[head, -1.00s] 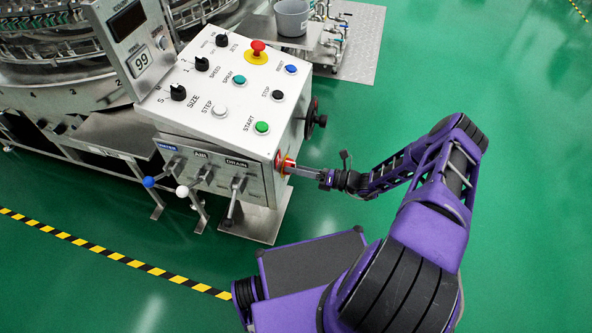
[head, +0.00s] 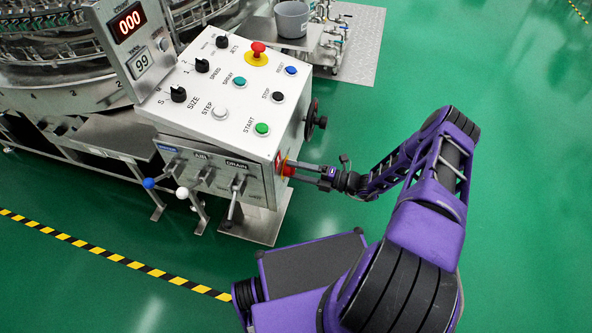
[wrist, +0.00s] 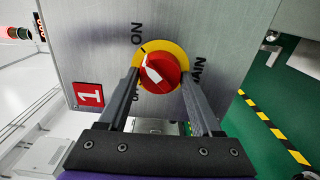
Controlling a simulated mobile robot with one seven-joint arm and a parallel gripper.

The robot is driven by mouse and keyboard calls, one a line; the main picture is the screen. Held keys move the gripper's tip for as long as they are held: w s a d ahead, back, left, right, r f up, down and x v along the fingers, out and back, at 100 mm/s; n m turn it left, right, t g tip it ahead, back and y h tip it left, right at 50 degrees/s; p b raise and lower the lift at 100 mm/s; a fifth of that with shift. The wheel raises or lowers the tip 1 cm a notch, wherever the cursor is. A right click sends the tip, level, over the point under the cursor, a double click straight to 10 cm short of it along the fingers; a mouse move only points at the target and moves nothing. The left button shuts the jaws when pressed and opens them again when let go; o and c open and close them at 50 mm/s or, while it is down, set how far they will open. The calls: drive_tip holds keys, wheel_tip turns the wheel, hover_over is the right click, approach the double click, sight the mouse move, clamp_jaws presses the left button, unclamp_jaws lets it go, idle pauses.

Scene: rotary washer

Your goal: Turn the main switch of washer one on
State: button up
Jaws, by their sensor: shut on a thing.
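The main switch is a red rotary knob with a yellow ring (wrist: 160,72) on the side of the washer's control box. Its white pointer is turned toward the ON mark (wrist: 137,33). A red plate with a white 1 (wrist: 88,96) is beside it. In the head view the red switch (head: 288,171) shows partly at the box's right side. My gripper (head: 298,170) reaches it from the right. In the wrist view the fingers of my gripper (wrist: 160,78) are closed on the knob, one on each side. The upper display (head: 130,21) glows red with 000.
The sloped panel (head: 215,85) holds several buttons and dials, with a red emergency stop (head: 258,48). A grey bucket (head: 291,19) stands behind. The green floor (head: 530,180) at right is clear.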

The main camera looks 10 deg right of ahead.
drive_tip(key=shift+m, duration=0.3)
drive_tip(key=o, duration=1.4)
drive_tip(key=shift+c, duration=0.2)
drive_tip(key=v, duration=1.7)
drive_tip(key=shift+s+d, duration=0.15)
drive_tip(key=shift+d, duration=0.05)
